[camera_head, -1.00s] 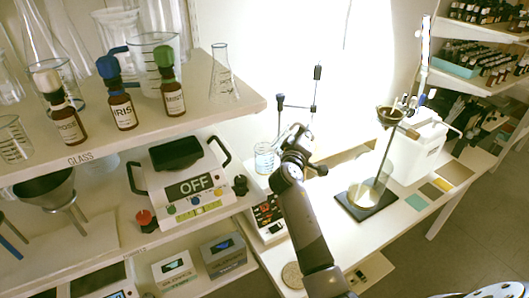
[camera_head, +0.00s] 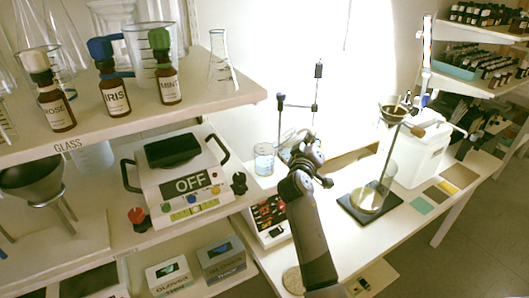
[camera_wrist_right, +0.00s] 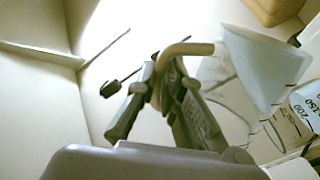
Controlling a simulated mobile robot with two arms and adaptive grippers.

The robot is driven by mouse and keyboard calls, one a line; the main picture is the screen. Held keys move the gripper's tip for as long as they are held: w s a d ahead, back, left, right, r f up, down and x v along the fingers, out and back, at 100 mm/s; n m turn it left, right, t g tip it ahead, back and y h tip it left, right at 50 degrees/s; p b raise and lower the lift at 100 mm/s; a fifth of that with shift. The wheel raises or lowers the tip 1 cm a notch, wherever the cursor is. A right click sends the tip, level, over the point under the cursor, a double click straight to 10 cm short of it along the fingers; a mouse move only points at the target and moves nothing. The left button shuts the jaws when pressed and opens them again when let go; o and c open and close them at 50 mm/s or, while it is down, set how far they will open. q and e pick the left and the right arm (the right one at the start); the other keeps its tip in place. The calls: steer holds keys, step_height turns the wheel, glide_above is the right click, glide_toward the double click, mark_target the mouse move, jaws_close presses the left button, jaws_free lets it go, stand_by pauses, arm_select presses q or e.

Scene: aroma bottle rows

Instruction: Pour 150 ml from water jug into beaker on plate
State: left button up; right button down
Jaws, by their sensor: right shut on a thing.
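My right gripper (camera_head: 308,152) is above the table, just right of the beaker (camera_head: 263,159). The beaker is clear glass with blue at its side and stands at the plate's far end. The plate (camera_head: 268,232) has a dark front panel with red parts. In the right wrist view my right gripper (camera_wrist_right: 165,76) is shut on the tan curved handle of the water jug (camera_wrist_right: 262,70). The jug is clear and tilted, with pale blue water in it. The marked beaker (camera_wrist_right: 300,112) shows beside and below the jug there. The gripper mostly hides the jug in the head view. My left gripper is out of view.
A stand with rods (camera_head: 281,120) rises behind the beaker. A funnel stand with a flask on a dark base (camera_head: 370,207) and a white container (camera_head: 418,150) are to the right.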

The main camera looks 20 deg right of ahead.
steer(key=s+d+f+m+b, duration=0.3)
steer(key=f+m+b, duration=0.1)
steer(key=f+b, duration=0.2)
steer(key=shift+m+b, duration=0.4)
steer(key=shift+b, duration=0.25)
steer(key=f+m+b, duration=0.1)
steer(key=s+d+f+m+b, duration=0.1)
steer(key=f+m+b, duration=0.1)
steer(key=s+d+f+m+b, duration=0.1)
steer(key=b, duration=0.1)
steer(key=shift+s+f, duration=0.1)
steer(key=shift+f, duration=0.05)
